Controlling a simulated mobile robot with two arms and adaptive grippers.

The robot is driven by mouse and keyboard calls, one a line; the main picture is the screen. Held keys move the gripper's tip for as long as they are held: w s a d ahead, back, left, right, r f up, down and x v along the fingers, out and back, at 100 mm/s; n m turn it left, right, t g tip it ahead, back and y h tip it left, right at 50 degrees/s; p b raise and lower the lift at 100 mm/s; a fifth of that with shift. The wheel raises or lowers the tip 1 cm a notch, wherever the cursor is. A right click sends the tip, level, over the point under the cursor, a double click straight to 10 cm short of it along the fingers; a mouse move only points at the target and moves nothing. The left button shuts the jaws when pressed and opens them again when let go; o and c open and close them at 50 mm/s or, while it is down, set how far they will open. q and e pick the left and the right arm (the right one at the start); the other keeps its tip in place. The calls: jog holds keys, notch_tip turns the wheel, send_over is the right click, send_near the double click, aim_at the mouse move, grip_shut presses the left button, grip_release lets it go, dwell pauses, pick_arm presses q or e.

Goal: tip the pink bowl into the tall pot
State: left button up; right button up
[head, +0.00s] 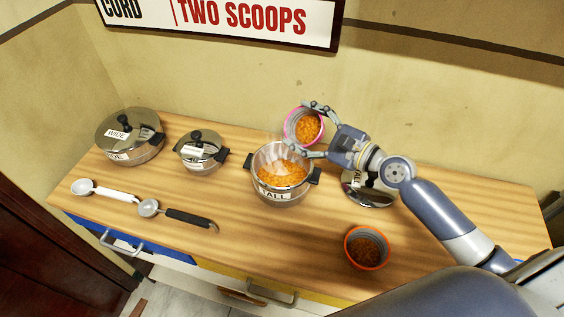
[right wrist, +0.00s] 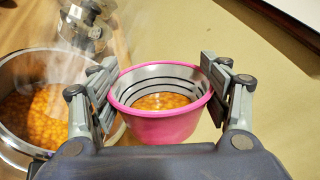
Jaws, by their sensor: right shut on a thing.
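The pink bowl (head: 291,125) holds orange pieces. My right gripper (head: 314,130) is shut on its sides and holds it up, close to the tall pot at its back right. In the right wrist view the pink bowl (right wrist: 160,126) sits between both fingers, with pieces inside. The tall pot (head: 275,194), labelled TALL, stands open and has orange pieces in it. Steam rises from it. Its rim also shows at the left of the right wrist view (right wrist: 45,52). My left gripper is not in view.
A lidded wide pot (head: 147,152) and a small lidded pot (head: 203,165) stand to the left. A white-handled scoop (head: 112,193) and a black-handled scoop (head: 183,216) lie in front. An orange-rimmed bowl (head: 350,257) is front right. A metal lid (head: 370,192) lies under my right arm.

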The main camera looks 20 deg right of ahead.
jog(key=shift+a+f+n, duration=0.15)
jog(key=shift+a+n, duration=0.05)
jog(key=shift+n, duration=0.2)
jog(key=shift+s+a+r+n+h+p, duration=0.15)
jog(key=shift+a+r+n+h+p, duration=0.1)
jog(key=shift+n, duration=0.45)
jog(key=shift+s+a+r+n+h+p, duration=0.15)
jog(key=shift+a+n+h, duration=0.1)
jog(key=shift+n, duration=0.45)
dwell(1.2)
jog(key=shift+s+a+r+n, duration=0.2)
jog(key=shift+a+n, duration=0.1)
jog(key=shift+n, duration=0.6)
dwell(0.8)
jog(key=shift+s+a+f+n+p, duration=0.25)
jog(key=shift+a+f+n+p, duration=0.15)
jog(key=shift+a, duration=0.2)
jog(key=shift+f, duration=0.1)
jog(key=b, duration=0.1)
jog(key=d+b, duration=0.1)
jog(key=shift+w+d+r+m+b, duration=0.2)
jog(key=shift+w+d+m+b, duration=0.1)
jog(key=shift+w+m, duration=0.1)
jog(key=shift+r+m+p, duration=0.15)
jog(key=shift+m+p, duration=0.45)
jog(key=shift+p, duration=0.25)
jog(key=shift+d, duration=0.1)
